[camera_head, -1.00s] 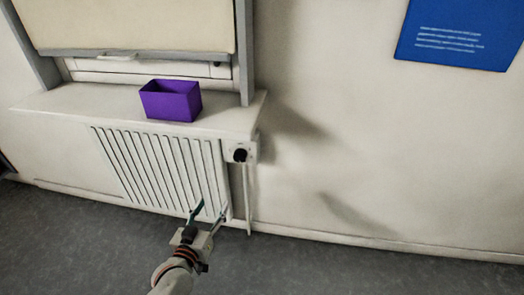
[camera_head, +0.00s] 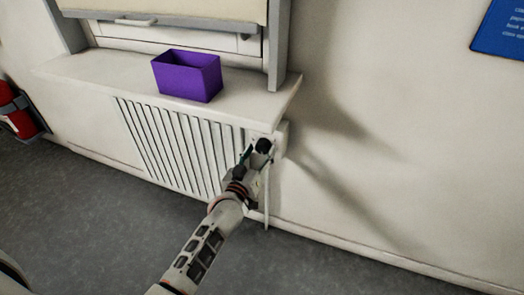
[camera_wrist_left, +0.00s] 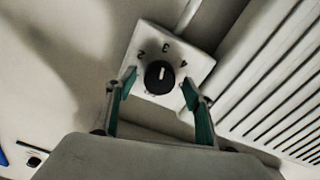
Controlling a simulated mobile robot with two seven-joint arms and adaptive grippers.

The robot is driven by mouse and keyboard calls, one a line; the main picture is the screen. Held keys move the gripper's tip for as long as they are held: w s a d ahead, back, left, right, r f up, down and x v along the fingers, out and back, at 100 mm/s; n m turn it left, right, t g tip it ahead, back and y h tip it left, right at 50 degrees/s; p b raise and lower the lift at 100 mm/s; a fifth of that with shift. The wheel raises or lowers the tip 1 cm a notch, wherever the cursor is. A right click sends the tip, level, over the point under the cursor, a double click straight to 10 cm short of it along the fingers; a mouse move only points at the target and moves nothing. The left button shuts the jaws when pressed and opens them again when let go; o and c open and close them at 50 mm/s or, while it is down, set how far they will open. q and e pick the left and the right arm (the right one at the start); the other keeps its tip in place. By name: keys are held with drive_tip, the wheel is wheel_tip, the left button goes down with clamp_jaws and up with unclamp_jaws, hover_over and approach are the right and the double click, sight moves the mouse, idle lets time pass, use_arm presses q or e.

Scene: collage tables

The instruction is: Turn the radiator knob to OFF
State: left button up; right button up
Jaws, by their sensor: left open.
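The radiator knob (camera_head: 264,145) is black and round, at the right end of the white radiator (camera_head: 170,140). In the left wrist view the knob (camera_wrist_left: 159,77) sits on a pale square plate (camera_wrist_left: 190,62) with the numbers 2, 3 and 4 visible; a white mark on the knob points toward the 3. My left gripper (camera_head: 254,153) is at the knob in the head view. In the left wrist view its teal-padded fingers (camera_wrist_left: 159,88) are open, one on each side of the knob, with gaps between. The OFF mark is not visible. My right gripper is not in view.
A purple open box (camera_head: 187,78) stands on the white sill (camera_head: 110,80) above the radiator. A red fire extinguisher (camera_head: 16,112) is at the far left. A blue poster (camera_head: 503,30) hangs at the right. The floor in front is clear.

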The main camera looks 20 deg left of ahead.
use_arm(q)
drive_tip(key=shift+w, duration=0.45)
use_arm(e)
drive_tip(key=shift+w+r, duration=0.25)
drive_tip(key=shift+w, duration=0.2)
use_arm(q)
drive_tip(key=shift+c, duration=0.4)
drive_tip(key=c, duration=1)
drive_tip(key=shift+c, duration=0.2)
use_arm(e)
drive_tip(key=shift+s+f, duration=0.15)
